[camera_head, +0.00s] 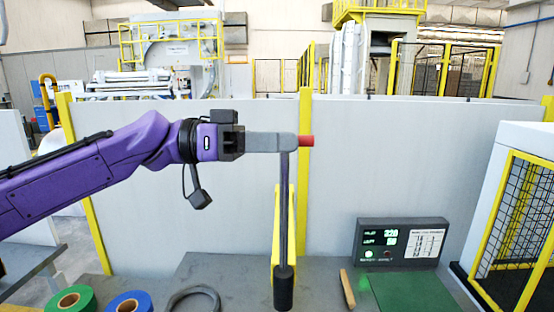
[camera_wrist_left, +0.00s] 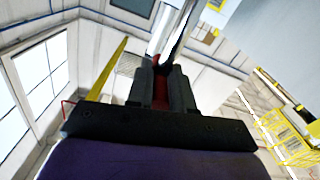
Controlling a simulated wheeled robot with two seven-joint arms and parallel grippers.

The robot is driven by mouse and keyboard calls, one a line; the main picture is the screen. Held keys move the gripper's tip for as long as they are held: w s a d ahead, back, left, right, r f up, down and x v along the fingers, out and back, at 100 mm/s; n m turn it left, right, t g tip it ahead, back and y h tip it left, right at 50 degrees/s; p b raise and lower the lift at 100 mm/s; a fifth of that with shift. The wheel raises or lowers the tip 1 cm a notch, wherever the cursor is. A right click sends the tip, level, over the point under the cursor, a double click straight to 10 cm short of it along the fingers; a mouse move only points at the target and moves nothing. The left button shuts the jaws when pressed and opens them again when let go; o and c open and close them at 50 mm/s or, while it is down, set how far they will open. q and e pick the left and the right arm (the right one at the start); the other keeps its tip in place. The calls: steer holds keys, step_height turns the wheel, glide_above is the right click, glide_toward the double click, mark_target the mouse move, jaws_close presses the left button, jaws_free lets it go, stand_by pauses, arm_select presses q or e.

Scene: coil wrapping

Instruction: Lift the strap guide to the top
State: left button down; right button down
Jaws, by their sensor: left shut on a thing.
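My left gripper (camera_head: 238,140) has black jaws shut on a grey bar, which I take to be part of the strap guide (camera_head: 268,143). The bar lies about level and has a red end (camera_head: 306,141) pointing right. A dark upright rod (camera_head: 284,205) stands just below the bar's right part and ends in a black grip (camera_head: 284,290). Whether rod and bar are joined is unclear. In the left wrist view, the gripper's black fingers (camera_wrist_left: 163,85) stand close together with a red strip between them and silvery parts beyond. My right gripper is out of view.
A yellow upright piece (camera_head: 278,240) stands behind the rod. Below lie a green roll (camera_head: 75,301), a blue roll (camera_head: 129,302) and a dark coil (camera_head: 193,300). A control panel (camera_head: 402,243) stands at right by a wooden stick (camera_head: 347,288). A yellow mesh cage (camera_head: 520,225) is far right.

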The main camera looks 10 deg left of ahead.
arm_select(q)
steer(key=shift+r, duration=0.8)
steer(key=shift+a, duration=0.1)
steer(key=c, duration=1.1)
jaws_free()
steer(key=shift+o, duration=0.2)
steer(key=shift+s, duration=0.1)
steer(key=shift+f, duration=0.1)
steer(key=s+a+b, duration=0.1)
steer(key=a+b, duration=0.2)
steer(key=a, duration=0.7)
steer(key=shift+a, duration=0.15)
steer(key=shift+s, duration=0.1)
